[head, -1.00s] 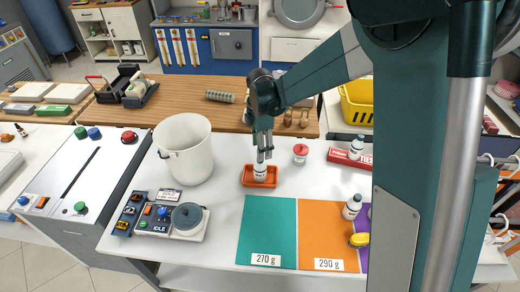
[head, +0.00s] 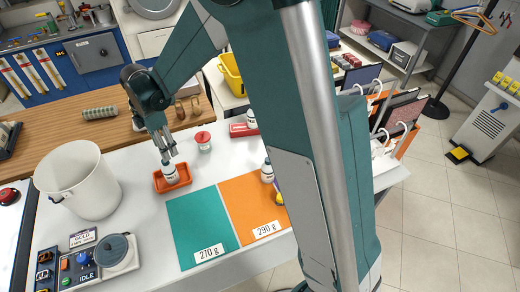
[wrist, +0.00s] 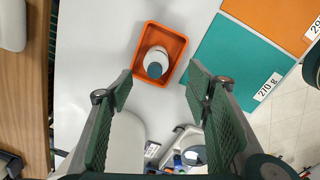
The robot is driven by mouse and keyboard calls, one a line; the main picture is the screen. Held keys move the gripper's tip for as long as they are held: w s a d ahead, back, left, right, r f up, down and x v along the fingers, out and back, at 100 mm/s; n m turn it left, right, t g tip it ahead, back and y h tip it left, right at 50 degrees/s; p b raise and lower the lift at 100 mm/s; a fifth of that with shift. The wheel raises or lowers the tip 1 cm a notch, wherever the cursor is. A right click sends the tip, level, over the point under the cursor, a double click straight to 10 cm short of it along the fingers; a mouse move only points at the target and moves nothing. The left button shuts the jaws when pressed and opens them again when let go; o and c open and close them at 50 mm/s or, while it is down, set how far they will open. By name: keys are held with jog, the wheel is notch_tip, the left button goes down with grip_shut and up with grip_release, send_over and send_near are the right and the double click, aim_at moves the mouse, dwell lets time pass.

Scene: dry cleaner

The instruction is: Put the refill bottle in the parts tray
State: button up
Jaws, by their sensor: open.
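A white bottle with a dark blue-grey cap (head: 171,176) stands in the small orange parts tray (head: 160,188) on the white table. In the wrist view the bottle (wrist: 151,69) is inside the tray (wrist: 181,46), clear of its right wall. My gripper (head: 167,157) is just above the bottle. In the wrist view my gripper's fingers (wrist: 160,84) are spread wide, with nothing held between them.
A white bucket (head: 78,190) stands left of the tray. A scale (head: 115,252) is in front of it. A teal mat (head: 197,228) lies right-front of the tray, and a red-lidded jar (head: 203,141) stands behind-right. My arm hides part of the table's right side.

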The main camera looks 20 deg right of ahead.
jog(key=s+d+r+m+t, duration=0.3)
jog(key=s+d+r+m, duration=0.9)
jog(key=d+r, duration=0.45)
jog(key=s+d+m+t, duration=0.2)
jog(key=s+d+m, duration=0.3)
jog(key=s, duration=0.4)
jog(key=s+d+m+t, duration=0.2)
jog(key=s+d+m, duration=0.3)
jog(key=s, duration=0.4)
jog(key=shift+s+d, duration=0.25)
jog(key=shift+d, duration=0.25)
